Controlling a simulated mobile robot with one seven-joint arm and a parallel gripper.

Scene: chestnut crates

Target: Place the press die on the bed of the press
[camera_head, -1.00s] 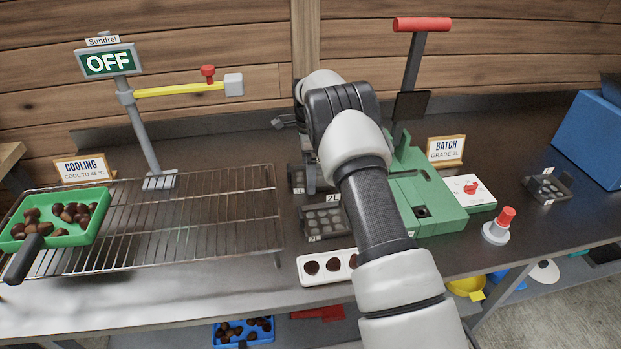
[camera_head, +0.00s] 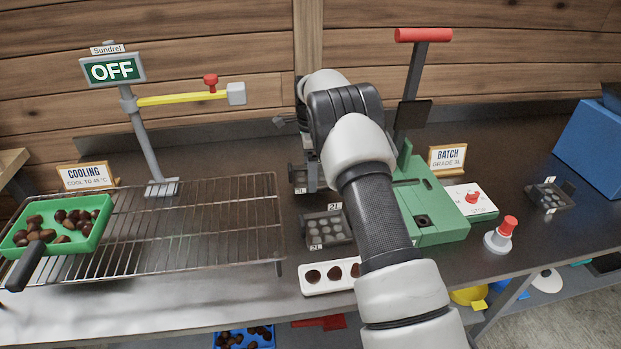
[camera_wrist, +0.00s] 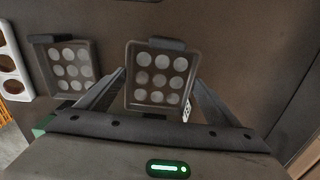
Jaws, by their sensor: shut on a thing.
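A dark die with pale round cups (camera_wrist: 158,78) lies between the fingers of my gripper (camera_wrist: 160,84) in the wrist view; the gripper is shut on it. In the head view this die seems to be the one partly showing (camera_head: 299,177) beside my arm, which hides the gripper. I cannot tell whether it is clear of the bench. A second similar die, marked 2L (camera_head: 326,229), lies nearer the front and shows left of the held one in the wrist view (camera_wrist: 70,66). The green press (camera_head: 443,212) stands right of my arm, its raised lever (camera_head: 423,36) red-handled; my arm partly covers it.
A third die (camera_head: 550,196) lies at the right. A red-topped button (camera_head: 502,235) stands by the press's front right corner. A white tray with dark round wells (camera_head: 311,288) lies at the front. A wire rack (camera_head: 205,235) with a green pan (camera_head: 88,243) fills the left.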

